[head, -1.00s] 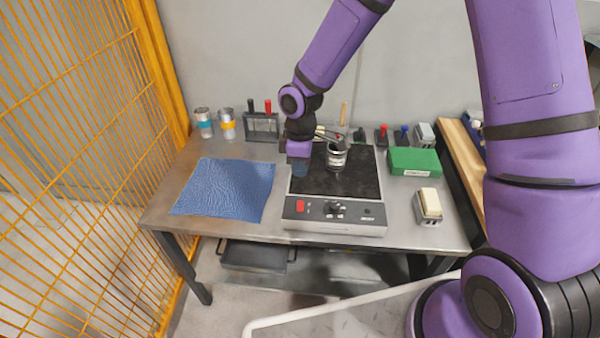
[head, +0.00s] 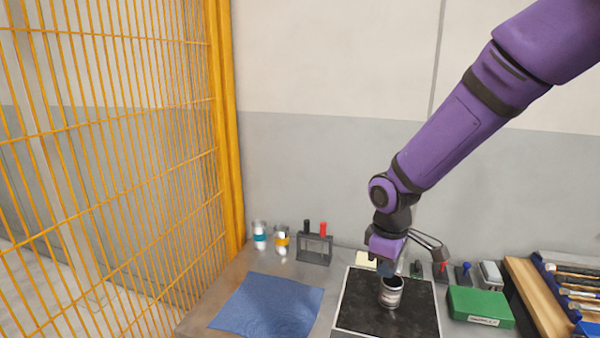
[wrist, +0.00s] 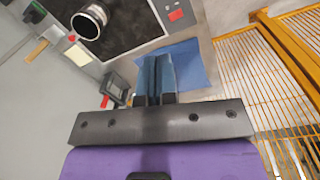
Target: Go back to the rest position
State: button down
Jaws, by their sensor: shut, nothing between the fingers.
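My gripper (head: 388,268) hangs over the back part of the black plate (head: 362,300) in the head view, close behind and above a metal can (head: 391,293). In the wrist view the two blue-grey fingers of my gripper (wrist: 156,62) lie together with nothing between them. The can (wrist: 90,20) stands apart from the fingers, to their left in the wrist view. My purple arm comes down from the upper right in the head view.
A blue cloth (head: 268,305) lies left of the plate. A green box (head: 480,306) is at right. Yellow mesh fencing (head: 110,150) bounds the left side.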

jog(key=s+d+r+m+t, duration=0.2)
jog(key=s+d+r+m, duration=0.3)
jog(key=s+r, duration=0.5)
jog(key=s+d+r+m+t, duration=0.2)
jog(key=s+d+r+m, duration=0.4)
jog(key=s+r, duration=0.5)
jog(key=shift+s+d+t+y, duration=0.3)
jog(key=shift+s+d+t, duration=0.1)
jog(key=shift+d, duration=0.1)
